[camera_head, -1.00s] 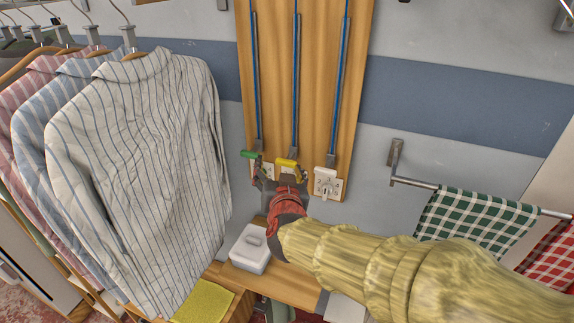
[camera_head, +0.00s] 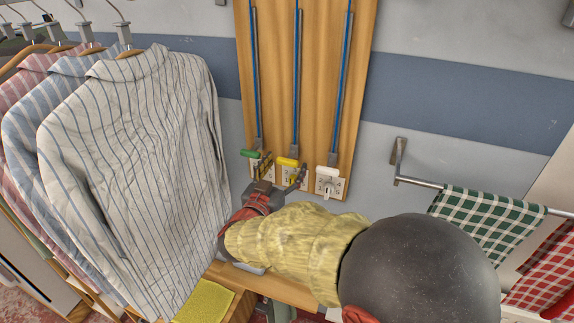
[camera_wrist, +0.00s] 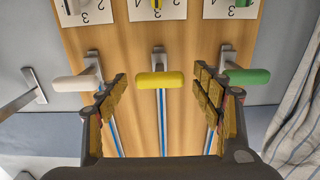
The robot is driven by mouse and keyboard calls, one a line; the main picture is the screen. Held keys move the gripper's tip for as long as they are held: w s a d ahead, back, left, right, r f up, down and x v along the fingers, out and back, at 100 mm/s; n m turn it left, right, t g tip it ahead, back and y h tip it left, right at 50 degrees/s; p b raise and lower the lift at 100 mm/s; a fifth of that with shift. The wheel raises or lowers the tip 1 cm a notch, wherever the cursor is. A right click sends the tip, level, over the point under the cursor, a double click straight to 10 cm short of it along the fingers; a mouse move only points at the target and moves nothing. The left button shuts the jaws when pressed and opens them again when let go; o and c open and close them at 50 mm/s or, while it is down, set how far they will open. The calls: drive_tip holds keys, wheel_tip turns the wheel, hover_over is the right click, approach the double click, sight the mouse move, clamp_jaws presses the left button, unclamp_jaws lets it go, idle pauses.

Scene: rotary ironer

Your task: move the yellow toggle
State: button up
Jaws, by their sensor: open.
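The yellow toggle (camera_head: 288,162) is a short crossbar handle, the middle one of three on a wooden wall panel. In the wrist view the yellow toggle (camera_wrist: 160,80) sits centred between my fingers, with space on both sides. My gripper (camera_head: 283,173) is open and reaches toward the panel from below. In the wrist view my gripper (camera_wrist: 160,85) has its fingers spread, the left near the white toggle (camera_wrist: 78,83) and the right near the green toggle (camera_wrist: 246,77). Whether the fingers touch these neighbours is unclear. Part of the yellow toggle's number plate is hidden by my gripper in the head view.
The green toggle (camera_head: 249,153) and white toggle (camera_head: 328,172) flank the yellow one closely. Striped shirts (camera_head: 135,180) hang at the left. A rail with checked cloths (camera_head: 487,220) is at the right. A yellow cloth (camera_head: 203,302) lies below.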

drive_tip(key=shift+x, duration=1)
drive_tip(key=shift+c, duration=1.3)
drive_tip(key=c, duration=1.4)
drive_tip(key=shift+r, duration=0.1)
drive_tip(key=shift+c, duration=0.2)
wheel_tip(320, 180, up, 34)
drive_tip(key=p, duration=2.5)
drive_tip(key=shift+r+p, duration=0.25)
drive_tip(key=shift+p, duration=0.1)
drive_tip(key=shift+r, duration=0.15)
drive_tip(key=o, duration=1.7)
drive_tip(key=shift+f, duration=0.2)
